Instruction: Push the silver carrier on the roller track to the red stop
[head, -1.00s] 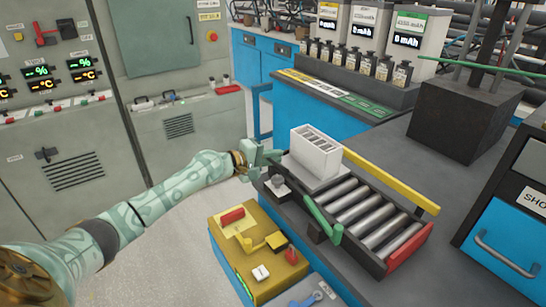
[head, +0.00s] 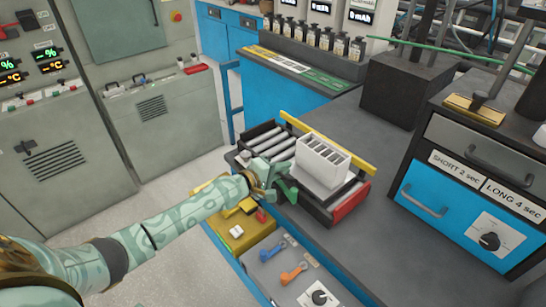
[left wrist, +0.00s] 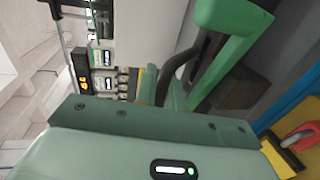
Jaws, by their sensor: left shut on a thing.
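The silver carrier (head: 318,163), with its pale slotted top, sits upright on the roller track (head: 262,137), near the track's right end. The red stop (head: 351,202) is at that end, just beyond the carrier; I cannot tell whether they touch. A green lever (head: 287,191) stands beside the gripper on the near side of the track, and a large green bar (left wrist: 232,50) shows close up in the left wrist view. My right gripper is not in view.
A yellow rail (head: 361,158) runs along the track's far side. A yellow control box (head: 236,236) and a grey panel with levers (head: 280,272) stand in front. A blue drawer unit (head: 430,195) is to the right. Small dark bottles (head: 311,38) line the back.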

